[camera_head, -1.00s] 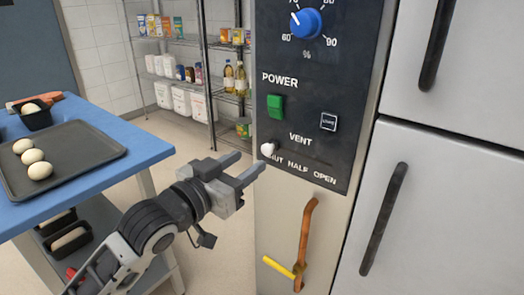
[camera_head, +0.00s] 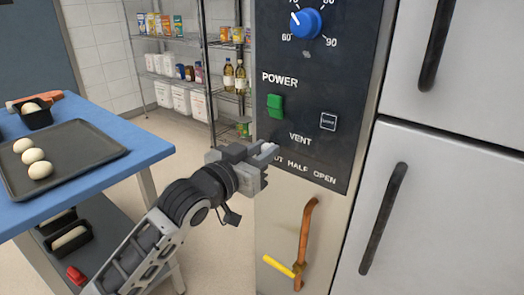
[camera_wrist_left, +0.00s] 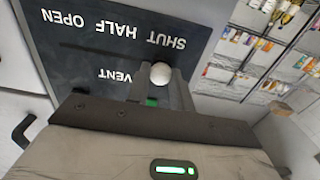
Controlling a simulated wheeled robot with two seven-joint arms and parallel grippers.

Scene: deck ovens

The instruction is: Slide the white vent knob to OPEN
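The white vent knob (camera_wrist_left: 160,73) is at the SHUT end of the vent scale on the dark control panel (camera_head: 345,110). In the left wrist view it sits between my left gripper's fingertips (camera_wrist_left: 160,84), which appear closed against its sides. In the head view, my left gripper (camera_head: 266,155) reaches the panel's left edge, and its fingers hide most of the knob and part of the word SHUT. The OPEN label (camera_head: 325,178) is to the right, past HALF, with clear panel between. My right gripper is in neither view.
Above the vent scale are a green power switch (camera_head: 274,105) and a blue dial (camera_head: 306,22). Below hangs a brown handle (camera_head: 305,240) with a yellow piece. A blue table (camera_head: 150,150) with a tray (camera_head: 90,145) of dough balls stands at left.

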